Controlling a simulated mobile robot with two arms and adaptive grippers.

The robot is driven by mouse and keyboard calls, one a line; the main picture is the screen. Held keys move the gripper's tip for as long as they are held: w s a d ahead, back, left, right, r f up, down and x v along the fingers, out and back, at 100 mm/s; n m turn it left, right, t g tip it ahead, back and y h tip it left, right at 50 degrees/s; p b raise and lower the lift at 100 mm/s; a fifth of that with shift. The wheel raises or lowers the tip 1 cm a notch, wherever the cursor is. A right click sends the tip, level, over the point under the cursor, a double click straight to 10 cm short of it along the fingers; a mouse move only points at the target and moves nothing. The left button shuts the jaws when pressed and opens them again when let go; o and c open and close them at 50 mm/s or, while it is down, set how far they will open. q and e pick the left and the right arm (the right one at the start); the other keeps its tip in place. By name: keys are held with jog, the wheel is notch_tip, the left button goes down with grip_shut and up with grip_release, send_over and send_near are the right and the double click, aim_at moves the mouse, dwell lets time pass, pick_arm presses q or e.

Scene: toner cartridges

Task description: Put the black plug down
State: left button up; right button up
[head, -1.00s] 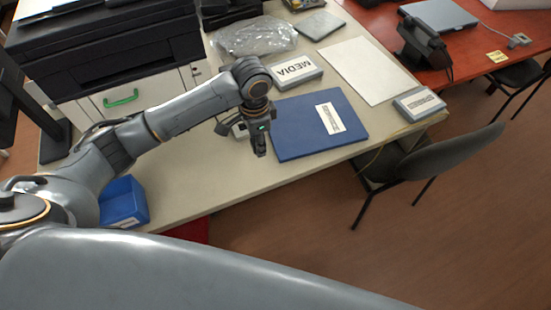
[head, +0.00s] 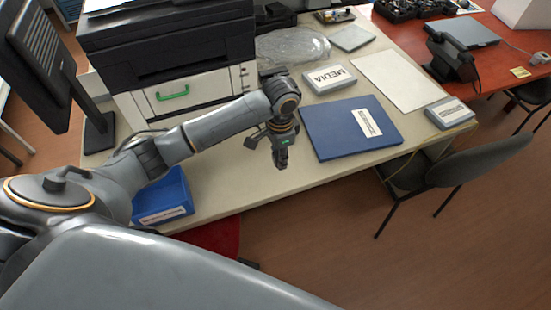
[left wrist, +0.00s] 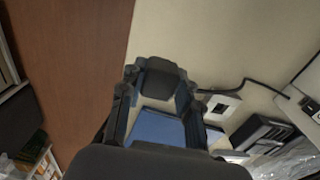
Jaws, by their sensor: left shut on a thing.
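My left gripper (head: 281,160) is above the beige table, just left of the blue folder (head: 325,145), pointing down. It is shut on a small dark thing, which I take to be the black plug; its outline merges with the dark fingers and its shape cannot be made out. In the left wrist view the dark fingers (left wrist: 155,120) fill the middle, with blue of the folder between them. A black cable (left wrist: 260,84) runs across the table beside a pale square piece with a dark centre (left wrist: 220,104). My right gripper is not in view.
The printer (head: 170,45) stands on a white cabinet (head: 190,98) behind my arm. A blue bin (head: 165,205) is at the left front. A MEDIA box (head: 328,80), a white sheet (head: 395,80) and a grey box (head: 450,113) lie further right. Bare table shows in front of the gripper.

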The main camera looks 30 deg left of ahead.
pick_arm(q)
jog(key=shift+w+a+f, duration=0.3)
jog(key=shift+a+f, duration=0.15)
jog(key=shift+f, duration=0.15)
jog(key=shift+w+a+f, duration=0.25)
jog(key=shift+a+f, duration=0.15)
jog(key=shift+f, duration=0.2)
jog(key=shift+w+a+f, duration=0.15)
jog(key=shift+f, duration=0.1)
jog(key=shift+w+a+f, duration=0.1)
jog(key=shift+a+f, duration=0.1)
jog(key=shift+f, duration=0.1)
notch_tip(320, 180, down, 3)
jog(key=shift+a+f, duration=0.1)
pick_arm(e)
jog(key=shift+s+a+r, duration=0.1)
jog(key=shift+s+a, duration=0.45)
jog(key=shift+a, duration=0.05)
pick_arm(q)
jog(key=shift+f, duration=0.1)
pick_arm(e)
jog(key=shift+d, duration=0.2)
pick_arm(q)
jog(key=o, duration=1.1)
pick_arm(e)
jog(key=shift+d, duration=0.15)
